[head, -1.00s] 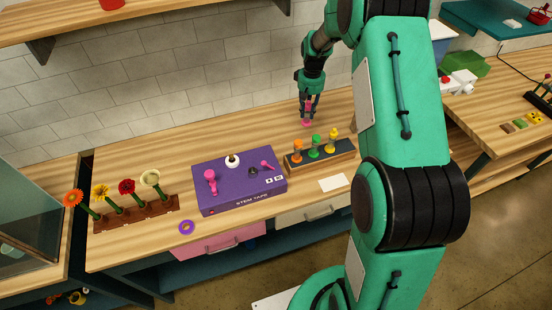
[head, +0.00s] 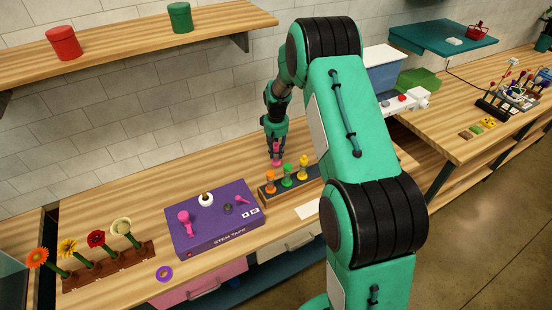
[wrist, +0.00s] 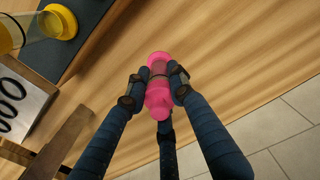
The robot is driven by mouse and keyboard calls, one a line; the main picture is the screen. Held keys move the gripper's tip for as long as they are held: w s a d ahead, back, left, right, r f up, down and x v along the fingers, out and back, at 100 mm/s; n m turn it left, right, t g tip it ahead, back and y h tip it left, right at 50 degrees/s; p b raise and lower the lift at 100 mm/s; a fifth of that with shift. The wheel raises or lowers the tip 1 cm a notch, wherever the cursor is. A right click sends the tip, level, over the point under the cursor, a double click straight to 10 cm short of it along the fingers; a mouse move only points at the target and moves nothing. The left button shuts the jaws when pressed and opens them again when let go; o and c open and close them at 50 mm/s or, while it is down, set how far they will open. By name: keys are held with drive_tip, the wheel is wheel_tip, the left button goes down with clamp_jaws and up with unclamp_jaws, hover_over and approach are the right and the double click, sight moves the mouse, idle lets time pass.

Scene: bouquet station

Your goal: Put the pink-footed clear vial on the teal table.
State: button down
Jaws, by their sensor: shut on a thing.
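My gripper (head: 276,150) is shut on the pink-footed clear vial (head: 276,157), behind the dark rack on the wooden bench. In the wrist view the vial (wrist: 158,85) shows pink ends and a see-through pinkish middle, with the fingers (wrist: 155,88) on both sides of it. I cannot tell how far its foot is above the bench. The teal table (head: 420,36) stands at the back right, beyond my arm. It bears a red basket (head: 478,31) and a small white item (head: 454,42).
The rack (head: 312,186) holds orange, green and yellow vials close to my gripper. A purple box (head: 215,232) and a flower rack (head: 110,267) are to the left. A blue-white bin (head: 383,68) and green box (head: 418,80) stand before the teal table, whose front part is clear.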

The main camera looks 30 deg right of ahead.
sight(276, 143)
drive_tip(key=shift+f, duration=1.8)
drive_tip(key=shift+f, duration=0.15)
drive_tip(key=c, duration=1.5)
unclamp_jaws()
wheel_tip(276, 143, up, 12)
drive_tip(key=shift+f, duration=0.1)
drive_tip(key=shift+r, duration=0.25)
